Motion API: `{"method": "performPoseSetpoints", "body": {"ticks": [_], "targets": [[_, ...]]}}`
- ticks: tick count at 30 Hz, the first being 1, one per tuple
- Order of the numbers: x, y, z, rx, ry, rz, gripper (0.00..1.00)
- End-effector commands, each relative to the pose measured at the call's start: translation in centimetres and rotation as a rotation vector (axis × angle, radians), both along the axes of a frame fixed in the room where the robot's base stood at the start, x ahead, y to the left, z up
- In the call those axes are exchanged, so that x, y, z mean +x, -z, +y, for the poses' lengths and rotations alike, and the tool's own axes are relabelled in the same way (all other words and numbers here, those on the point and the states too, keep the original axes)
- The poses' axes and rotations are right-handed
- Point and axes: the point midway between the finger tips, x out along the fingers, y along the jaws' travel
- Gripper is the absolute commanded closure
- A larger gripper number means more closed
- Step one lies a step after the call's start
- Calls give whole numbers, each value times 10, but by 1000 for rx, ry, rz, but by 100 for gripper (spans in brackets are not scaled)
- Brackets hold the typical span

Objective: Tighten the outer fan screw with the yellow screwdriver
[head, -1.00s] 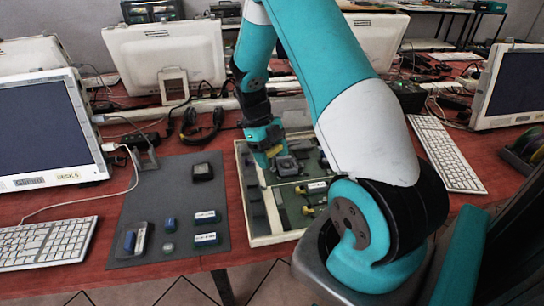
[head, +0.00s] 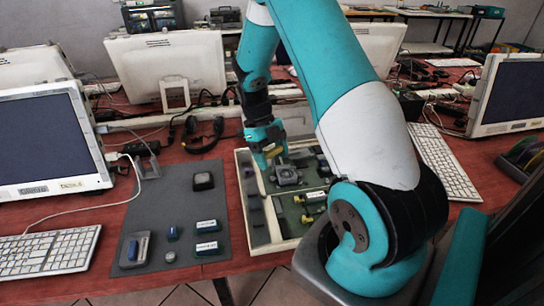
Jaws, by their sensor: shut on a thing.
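My gripper (head: 270,158) points down over the left part of the open case (head: 246,208), just left of the fan. It is shut on a small yellow thing, which I take to be the yellow screwdriver (head: 275,153); little of it shows. The grey square fan (head: 287,176) lies in the case, just right of and below the gripper. The outer fan screw is too small to make out. I cannot tell whether the screwdriver's tip touches the fan.
A dark mat (head: 160,215) left of the case bears several small blue, grey and black parts. Small yellow parts (head: 307,217) lie in the case. Monitors (head: 165,65) and cables stand behind. A keyboard (head: 440,163) lies to the right, beyond my arm.

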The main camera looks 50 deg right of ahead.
Motion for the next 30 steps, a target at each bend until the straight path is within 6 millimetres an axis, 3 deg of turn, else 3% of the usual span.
{"method": "performPoseSetpoints", "body": {"ticks": [16, 30], "targets": [[0, -38, 0, -1, 0, -1, 57], [0, -39, 0, 0, 0, 0, 57]]}}
